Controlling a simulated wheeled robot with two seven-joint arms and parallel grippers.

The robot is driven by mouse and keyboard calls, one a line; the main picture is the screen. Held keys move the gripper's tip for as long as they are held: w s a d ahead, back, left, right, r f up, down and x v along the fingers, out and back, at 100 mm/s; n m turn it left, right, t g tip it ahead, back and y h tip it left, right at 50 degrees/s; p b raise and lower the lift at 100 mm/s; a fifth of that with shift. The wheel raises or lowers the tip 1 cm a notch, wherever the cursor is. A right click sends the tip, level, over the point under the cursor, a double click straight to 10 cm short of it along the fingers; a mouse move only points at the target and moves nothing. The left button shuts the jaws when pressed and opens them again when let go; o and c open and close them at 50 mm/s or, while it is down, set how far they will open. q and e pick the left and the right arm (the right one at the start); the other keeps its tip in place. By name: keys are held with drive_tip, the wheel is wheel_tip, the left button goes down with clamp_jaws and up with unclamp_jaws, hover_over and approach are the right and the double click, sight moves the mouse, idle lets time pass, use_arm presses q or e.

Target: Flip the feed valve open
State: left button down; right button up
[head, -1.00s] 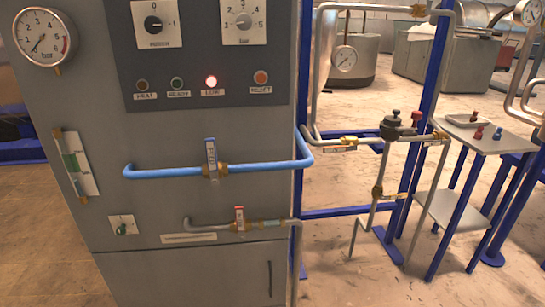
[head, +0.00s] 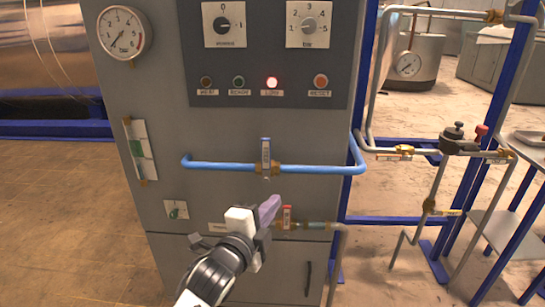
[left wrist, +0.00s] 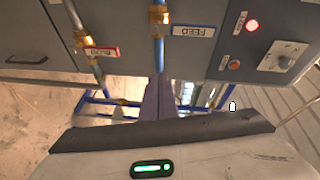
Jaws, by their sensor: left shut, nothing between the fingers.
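The feed valve (head: 266,155) has a blue lever and a brass body on a horizontal blue pipe (head: 215,165) on the cabinet front. Its lever stands upright, across the pipe. In the left wrist view the valve's lever (left wrist: 193,31) shows the upside-down label FEED, with the brass body beside it. My left gripper (head: 270,207) is shut and empty, below the feed valve and just left of the red-handled valve in the head view. Its closed fingers also show in the left wrist view (left wrist: 158,92), apart from the feed lever. My right gripper is out of view.
A red-handled valve (head: 287,213) sits on a grey pipe below the blue one. The cabinet (head: 190,130) carries a gauge (head: 124,32), dials and a lit red lamp (head: 272,83). A pipe frame with blue posts (head: 490,100) stands right. The floor at left is clear.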

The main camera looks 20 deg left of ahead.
sight(266, 161)
use_arm(q)
wheel_tip(266, 161, up, 6)
drive_tip(key=w+m+t, duration=0.1)
drive_tip(key=w, duration=0.1)
drive_tip(key=shift+a+m, duration=0.2)
drive_tip(key=shift+m, duration=0.2)
drive_tip(key=w, duration=1)
drive_tip(key=shift+s+a+f+p, duration=0.1)
drive_tip(key=shift+s+a+p, duration=0.25)
drive_tip(key=shift+a, duration=0.5)
drive_tip(key=shift+s+a+p, duration=0.2)
drive_tip(key=shift+a+p, duration=0.1)
drive_tip(key=shift+a, duration=0.5)
